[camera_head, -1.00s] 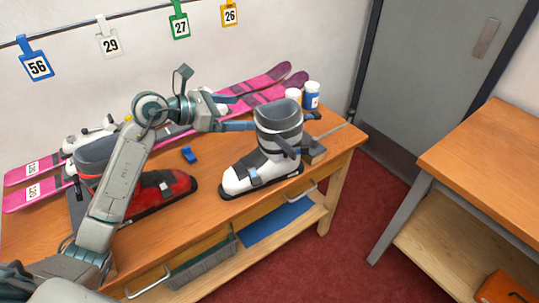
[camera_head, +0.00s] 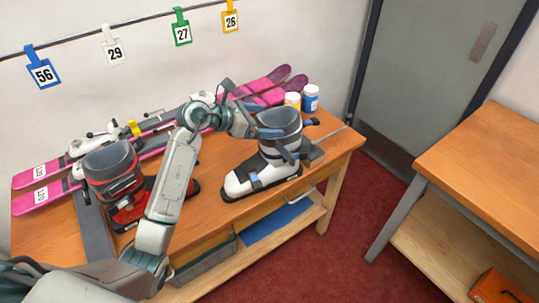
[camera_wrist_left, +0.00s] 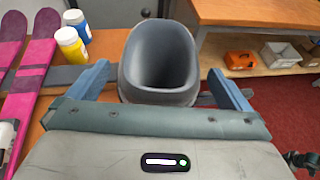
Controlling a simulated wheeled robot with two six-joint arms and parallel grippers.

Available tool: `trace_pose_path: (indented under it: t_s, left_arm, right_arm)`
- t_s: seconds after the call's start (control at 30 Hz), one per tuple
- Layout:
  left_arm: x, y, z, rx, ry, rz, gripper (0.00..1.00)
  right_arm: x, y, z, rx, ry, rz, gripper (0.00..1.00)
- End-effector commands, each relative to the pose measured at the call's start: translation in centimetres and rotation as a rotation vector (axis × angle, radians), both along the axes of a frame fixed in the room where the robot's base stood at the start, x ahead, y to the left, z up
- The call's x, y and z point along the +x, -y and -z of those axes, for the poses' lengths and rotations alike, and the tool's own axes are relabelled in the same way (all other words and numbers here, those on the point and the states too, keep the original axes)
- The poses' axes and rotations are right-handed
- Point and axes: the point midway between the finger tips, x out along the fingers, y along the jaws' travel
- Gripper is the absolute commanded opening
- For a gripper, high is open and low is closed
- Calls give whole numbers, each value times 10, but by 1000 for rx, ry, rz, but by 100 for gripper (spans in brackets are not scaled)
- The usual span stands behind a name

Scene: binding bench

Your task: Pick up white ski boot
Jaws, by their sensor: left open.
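The white ski boot (camera_head: 250,176) stands upright on the wooden bench (camera_head: 218,150), its toe pointing to the lower left and its grey cuff up. My left gripper (camera_head: 287,127) is open at the cuff's top. In the left wrist view the boot's grey cuff (camera_wrist_left: 160,92) lies between my two blue fingers (camera_wrist_left: 160,70), one on each side, with gaps visible. Part of the cuff's back is hidden by the gripper in the head view.
A red ski boot (camera_head: 122,212) stands to the left, partly behind my left arm. Pink skis (camera_head: 40,172) lie along the wall. Another bench (camera_head: 500,170) is at right.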

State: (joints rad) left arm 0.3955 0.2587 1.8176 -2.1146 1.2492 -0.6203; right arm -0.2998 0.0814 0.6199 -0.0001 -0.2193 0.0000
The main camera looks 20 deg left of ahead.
Motion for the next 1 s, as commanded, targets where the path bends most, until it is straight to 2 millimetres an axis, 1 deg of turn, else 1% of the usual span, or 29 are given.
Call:
trace_pose_path:
  t_s: [0.03, 0.17, 0.4, 0.43, 0.57, 0.6, 0.67, 0.7, 0.77, 0.8, 0.83, 0.87, 1.0]
  left_arm:
    - [5, 6, -1, -4, -1, 1, 100]
    - [11, 13, 5, -2, 0, 1, 100]
    - [13, 14, 8, 1, 1, 0, 100]
    - [13, 14, 8, 1, 1, 0, 98]
    - [13, 14, 8, 1, 1, 0, 72]
    - [12, 14, 8, 1, 1, 0, 65]
    - [12, 14, 8, 1, 1, 0, 53]
    - [13, 14, 8, 1, 1, 0, 45]
    - [12, 14, 8, 0, 1, 0, 33]
    - [12, 14, 8, 0, 1, 0, 25]
    - [12, 14, 8, 0, 1, 0, 21]
    - [13, 14, 5, -2, 6, 0, 21]
    - [13, 14, 5, -2, 6, 0, 21]
  right_arm:
    - [0, -1, -7, 0, 0, 0, 42]
    - [0, -1, -10, 1, -1, 0, 42]
    - [0, -2, -9, 2, -1, 1, 42]
    - [0, -2, -9, 2, -1, 1, 42]
    - [0, -4, -8, 4, -1, 2, 42]
    - [0, -4, -8, 4, -1, 2, 42]
    - [0, -4, -8, 4, -1, 2, 42]
    - [0, -4, -8, 4, -1, 2, 42]
    - [0, -4, -8, 4, -1, 2, 42]
    - [0, -4, -8, 4, -1, 2, 42]
    - [0, -4, -8, 4, -1, 2, 42]
    - [0, -4, -9, 4, -1, 2, 42]
    - [0, -3, -9, 4, -1, 2, 42]
